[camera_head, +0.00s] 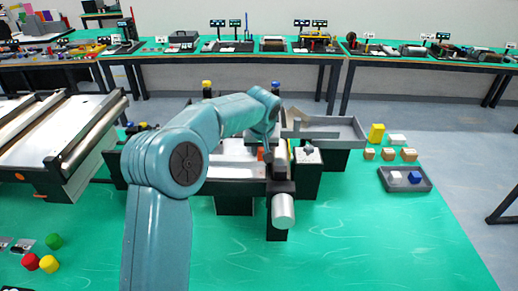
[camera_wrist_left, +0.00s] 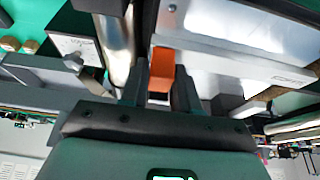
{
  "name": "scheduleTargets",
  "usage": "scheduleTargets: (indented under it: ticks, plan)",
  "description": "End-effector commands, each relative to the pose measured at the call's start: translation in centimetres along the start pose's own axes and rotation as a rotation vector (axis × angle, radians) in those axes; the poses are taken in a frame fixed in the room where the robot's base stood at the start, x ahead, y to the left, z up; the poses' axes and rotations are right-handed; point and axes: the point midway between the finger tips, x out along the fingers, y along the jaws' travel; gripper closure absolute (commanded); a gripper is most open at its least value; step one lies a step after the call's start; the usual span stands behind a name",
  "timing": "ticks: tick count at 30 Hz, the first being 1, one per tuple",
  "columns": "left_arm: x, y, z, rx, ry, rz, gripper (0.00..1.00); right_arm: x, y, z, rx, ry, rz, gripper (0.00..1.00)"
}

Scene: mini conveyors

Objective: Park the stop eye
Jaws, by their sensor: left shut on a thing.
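An orange block (camera_wrist_left: 161,66), which looks like the stop eye, sits between the two dark fingers of my left gripper (camera_wrist_left: 158,92) in the left wrist view. The fingers are shut on it. In the head view the orange block (camera_head: 260,154) shows as a small patch at the end of the white conveyor bed (camera_head: 232,160), beside the roller. My left gripper (camera_head: 268,150) is there too, mostly hidden by its own arm. The bed (camera_wrist_left: 225,50) and a shiny roller (camera_wrist_left: 118,45) lie close around the block in the wrist view. My right gripper is not in view.
A grey box with a knob (camera_head: 307,155) stands right of the conveyor end, with a grey tray (camera_head: 335,133) behind it. A dark tray (camera_head: 391,183) with a white and a blue block lies further right. A larger conveyor (camera_head: 60,140) stands left. The front right green mat is clear.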

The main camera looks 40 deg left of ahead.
Motion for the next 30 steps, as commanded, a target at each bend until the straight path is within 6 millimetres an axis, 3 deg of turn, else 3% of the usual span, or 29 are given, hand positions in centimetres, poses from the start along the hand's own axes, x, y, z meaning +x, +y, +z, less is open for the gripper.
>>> scheduleTargets:
  ticks: [8, 9, 11, 22, 26, 30]
  plan:
    - [-0.2, 0.2, -0.3, 0.000, 0.012, 0.012, 1.00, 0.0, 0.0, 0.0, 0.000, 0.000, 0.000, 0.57]
    - [-0.2, 0.2, -0.3, 0.000, 0.011, 0.012, 0.67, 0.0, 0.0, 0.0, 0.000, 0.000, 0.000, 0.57]
    - [-0.2, 0.2, -0.3, 0.000, 0.010, 0.012, 0.49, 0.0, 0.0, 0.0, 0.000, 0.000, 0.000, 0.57]
    - [-0.6, 0.2, -0.4, 0.000, 0.008, 0.008, 0.49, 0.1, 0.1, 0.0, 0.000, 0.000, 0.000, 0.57]
    - [-2.7, 0.1, -0.3, 0.000, 0.009, 0.010, 0.49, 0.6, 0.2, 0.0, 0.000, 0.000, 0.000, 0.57]
    - [-6.4, 0.2, -0.3, 0.000, 0.011, 0.011, 0.49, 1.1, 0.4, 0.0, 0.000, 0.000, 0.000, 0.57]
